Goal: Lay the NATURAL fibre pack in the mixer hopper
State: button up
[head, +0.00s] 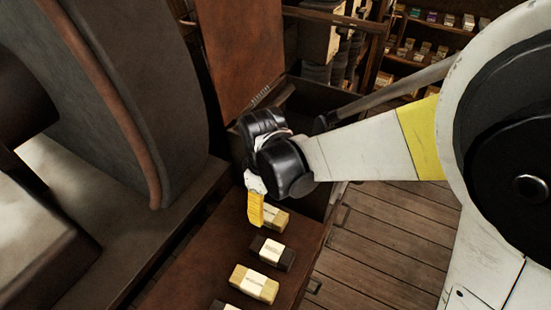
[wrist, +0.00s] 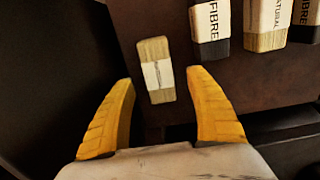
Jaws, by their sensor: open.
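My gripper (head: 255,208) is open, its yellow fingers pointing down over the far end of a row of fibre packs. In the wrist view, a tan pack with a white label (wrist: 156,70) appears beyond and between the open fingertips; its print is too small to read. It also shows beside the finger in the head view (head: 274,217). Another tan pack (wrist: 268,22) has a label reading NATURAL; it matches the tan pack (head: 254,283) nearer the front. A dark pack (head: 272,253) labelled FIBRE lies between them. I cannot tell for certain which thing is the mixer hopper.
The packs lie on a red-brown bench top (head: 205,268). Behind my gripper is a dark open box (head: 308,98) with a raised rust-brown panel (head: 240,50). A large grey wheel-like body (head: 120,90) stands at left. Shelves of small packs are at back right. Plank floor is clear.

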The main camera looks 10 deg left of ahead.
aim_at(268, 212)
notch_tip(268, 212, down, 5)
jog(key=shift+d+f+b, duration=0.1)
jog(key=shift+d+b, duration=0.05)
jog(key=shift+b, duration=0.95)
jog(key=c, duration=1.4)
jog(key=shift+r, duration=0.2)
